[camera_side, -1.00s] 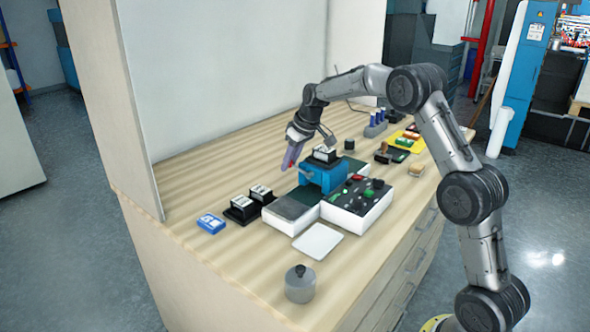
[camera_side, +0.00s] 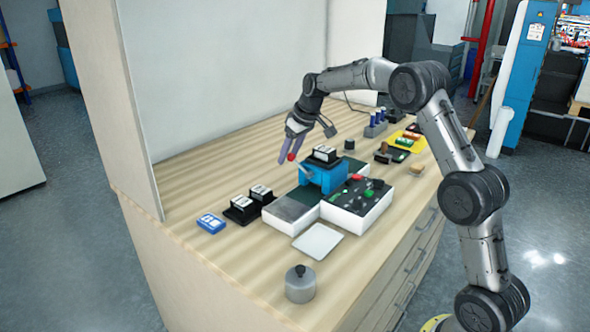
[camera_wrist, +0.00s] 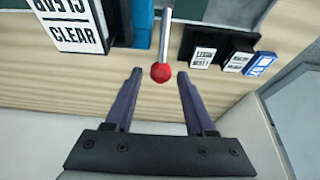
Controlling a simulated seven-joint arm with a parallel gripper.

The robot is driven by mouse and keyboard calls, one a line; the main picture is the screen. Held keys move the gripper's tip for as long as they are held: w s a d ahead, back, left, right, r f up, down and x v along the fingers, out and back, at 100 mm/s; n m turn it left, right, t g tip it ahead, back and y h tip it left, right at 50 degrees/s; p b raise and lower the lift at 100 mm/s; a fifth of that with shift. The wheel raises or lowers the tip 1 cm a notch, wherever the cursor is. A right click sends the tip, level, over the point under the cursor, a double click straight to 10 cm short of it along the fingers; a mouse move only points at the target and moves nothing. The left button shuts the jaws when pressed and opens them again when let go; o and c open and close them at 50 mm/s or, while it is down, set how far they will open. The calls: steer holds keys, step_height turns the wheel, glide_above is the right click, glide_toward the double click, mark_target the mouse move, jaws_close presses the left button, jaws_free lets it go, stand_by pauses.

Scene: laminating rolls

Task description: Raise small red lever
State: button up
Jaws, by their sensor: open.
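The small red lever is a grey rod with a red ball knob (camera_wrist: 161,72). In the side view its red knob (camera_side: 291,157) sticks out to the left of a blue machine block (camera_side: 324,176), and the rod slants up toward the knob. My gripper (camera_side: 287,157) is at the knob, its purple fingers pointing down. In the wrist view my open gripper (camera_wrist: 160,73) has one finger on each side of the knob, with a visible gap on both sides. Whether the knob lies fully at fingertip depth is hard to tell.
A black box with a CLEAR label (camera_wrist: 75,22) sits on the blue block. A control panel (camera_side: 358,197) with buttons stands in front. Black labelled boxes (camera_side: 240,210) and a blue-and-white box (camera_side: 211,223) lie left. A wall panel (camera_side: 230,70) rises behind.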

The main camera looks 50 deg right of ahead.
steer(key=shift+r, duration=2.9)
